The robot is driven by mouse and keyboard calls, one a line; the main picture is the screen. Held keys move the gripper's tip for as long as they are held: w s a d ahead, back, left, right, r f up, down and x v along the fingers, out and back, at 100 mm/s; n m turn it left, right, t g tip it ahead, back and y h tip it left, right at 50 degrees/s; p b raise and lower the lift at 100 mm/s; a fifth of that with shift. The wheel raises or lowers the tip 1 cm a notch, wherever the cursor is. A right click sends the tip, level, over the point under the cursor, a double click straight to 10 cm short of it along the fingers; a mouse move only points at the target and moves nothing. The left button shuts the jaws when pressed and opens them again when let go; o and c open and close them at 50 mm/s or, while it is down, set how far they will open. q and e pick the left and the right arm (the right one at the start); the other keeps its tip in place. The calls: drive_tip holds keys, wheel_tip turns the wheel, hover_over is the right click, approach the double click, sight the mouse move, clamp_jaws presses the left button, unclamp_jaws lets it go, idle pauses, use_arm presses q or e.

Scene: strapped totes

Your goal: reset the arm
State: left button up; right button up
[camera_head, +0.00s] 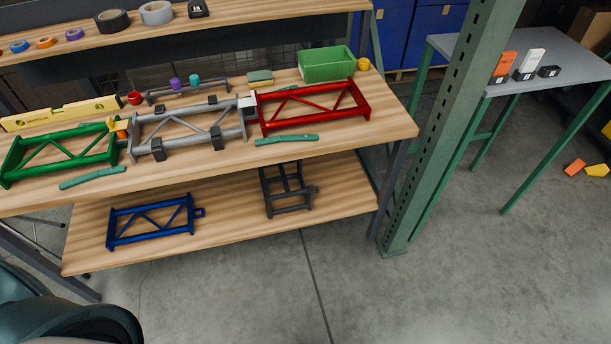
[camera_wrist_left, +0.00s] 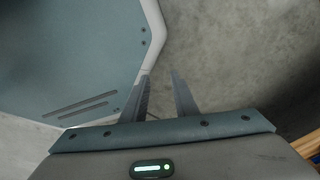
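My left gripper (camera_wrist_left: 161,92) shows in the left wrist view with its two dark fingers apart and nothing between them. Grey concrete floor lies beyond the fingers, and a teal panel with a pale edge, part of my own body, fills the left side. In the head view neither gripper is visible. Only a dark rounded part of my own body shows at the bottom left. My right gripper is in no view.
A wooden workbench (camera_head: 350,137) holds a green frame (camera_head: 62,152), a grey frame (camera_head: 188,128), a red frame (camera_head: 313,107) and a green bin (camera_head: 326,64). A blue frame (camera_head: 152,220) lies on the lower shelf. A green post (camera_head: 440,130) stands right; floor in front is clear.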

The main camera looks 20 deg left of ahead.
use_arm(q)
drive_tip(key=s+a+f, duration=0.1)
drive_tip(key=s+f, duration=0.3)
drive_tip(key=s, duration=0.4)
drive_tip(key=shift+s+a+f+g, duration=0.2)
drive_tip(key=shift+a+f+g, duration=0.1)
drive_tip(key=shift+a, duration=0.05)
idle(0.6)
